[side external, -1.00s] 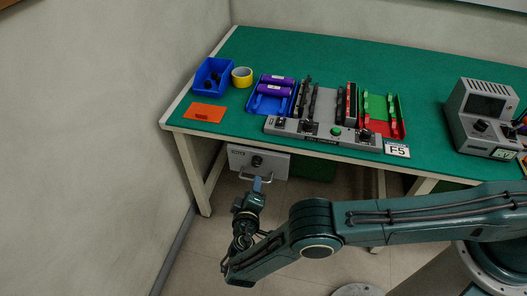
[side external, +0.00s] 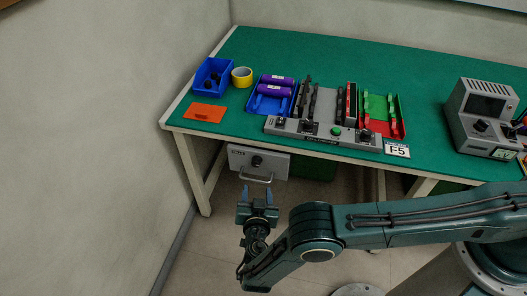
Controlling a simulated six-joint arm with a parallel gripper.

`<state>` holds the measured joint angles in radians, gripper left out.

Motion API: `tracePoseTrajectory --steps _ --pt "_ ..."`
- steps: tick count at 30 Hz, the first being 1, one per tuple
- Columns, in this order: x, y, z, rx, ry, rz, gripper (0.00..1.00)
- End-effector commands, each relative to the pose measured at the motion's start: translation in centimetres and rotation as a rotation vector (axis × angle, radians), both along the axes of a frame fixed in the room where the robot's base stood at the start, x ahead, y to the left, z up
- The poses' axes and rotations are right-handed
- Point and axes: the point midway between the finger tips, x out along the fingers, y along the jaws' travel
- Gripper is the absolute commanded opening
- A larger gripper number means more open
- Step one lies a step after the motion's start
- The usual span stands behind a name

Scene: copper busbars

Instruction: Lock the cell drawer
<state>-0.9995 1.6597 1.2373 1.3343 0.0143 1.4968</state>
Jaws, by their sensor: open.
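The cell drawer (side external: 246,161) is a light grey box front under the table's left front edge. It has a dark round lock or knob (side external: 257,161) in its upper middle and a bar handle (side external: 256,179) below. The drawer looks pushed in under the tabletop, but I cannot tell the lock's state. My gripper (side external: 257,193) is open and empty, just below and in front of the handle, with its blue fingertips pointing up toward the drawer. The fingers look apart from the handle.
The green table (side external: 330,60) holds a blue bin (side external: 213,74), yellow tape (side external: 242,77), an orange card (side external: 205,113), a blue tray (side external: 270,104) with purple cells, a grey fixture (side external: 322,135) and a grey instrument (side external: 482,115). A table leg (side external: 190,175) stands left of the drawer.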

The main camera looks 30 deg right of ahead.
Motion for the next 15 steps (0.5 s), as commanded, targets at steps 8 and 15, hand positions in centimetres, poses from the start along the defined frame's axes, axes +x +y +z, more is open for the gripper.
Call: tracePoseTrajectory --steps 8,15 --pt "-0.42 -0.27 -0.25 0.302 -0.179 -0.051 0.51" --pt "-0.72 -0.44 -0.42 0.553 -0.315 -0.092 0.51"
